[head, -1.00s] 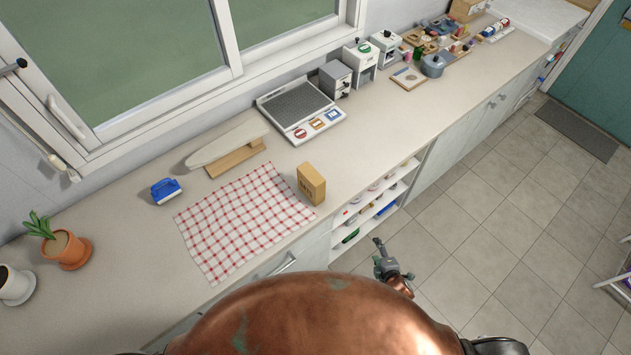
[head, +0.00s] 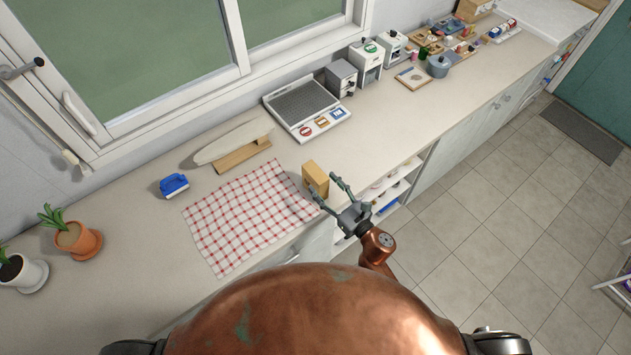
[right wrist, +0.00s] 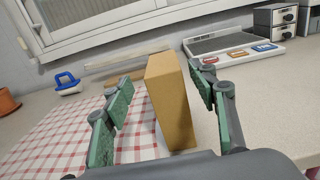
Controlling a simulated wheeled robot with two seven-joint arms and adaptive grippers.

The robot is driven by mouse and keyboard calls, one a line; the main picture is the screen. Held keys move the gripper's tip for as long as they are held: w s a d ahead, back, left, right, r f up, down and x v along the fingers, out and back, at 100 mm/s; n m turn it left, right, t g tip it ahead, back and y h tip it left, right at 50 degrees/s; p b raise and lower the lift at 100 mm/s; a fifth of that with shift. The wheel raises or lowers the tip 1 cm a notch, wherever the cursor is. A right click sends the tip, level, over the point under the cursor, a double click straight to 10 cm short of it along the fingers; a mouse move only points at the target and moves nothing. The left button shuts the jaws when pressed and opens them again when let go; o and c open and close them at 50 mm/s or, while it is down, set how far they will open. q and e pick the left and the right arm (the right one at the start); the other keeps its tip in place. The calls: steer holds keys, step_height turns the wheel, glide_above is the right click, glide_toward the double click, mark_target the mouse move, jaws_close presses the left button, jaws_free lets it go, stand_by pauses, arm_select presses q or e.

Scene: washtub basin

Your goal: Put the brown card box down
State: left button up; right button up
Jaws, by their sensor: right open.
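The brown card box (head: 314,175) stands upright on the counter at the right edge of the red-and-white checked cloth (head: 250,218). My right gripper (head: 329,187) is open in front of the box, at the counter's front edge, and hides part of it. In the right wrist view the box (right wrist: 169,98) stands between and beyond the two spread green-padded fingers (right wrist: 160,105), with gaps on both sides. I cannot tell exactly how far the fingertips reach along it. My left gripper is not in view.
A blue iron (head: 174,185) and a small ironing board (head: 234,142) stand behind the cloth. A grey ridged washboard unit (head: 306,108) is at the back. Potted plants (head: 78,239) are at the left. The counter (head: 375,130) right of the box is clear.

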mark_target(315, 172)
steer(key=p+x, duration=0.1)
steer(key=x, duration=0.4)
steer(key=shift+w+r+p, duration=0.15)
steer(key=shift+w+p, duration=0.15)
steer(key=shift+w, duration=0.05)
steer(key=shift+w+a, duration=0.15)
steer(key=shift+w, duration=0.05)
steer(key=shift+c, duration=0.3)
steer(key=c, duration=1.3)
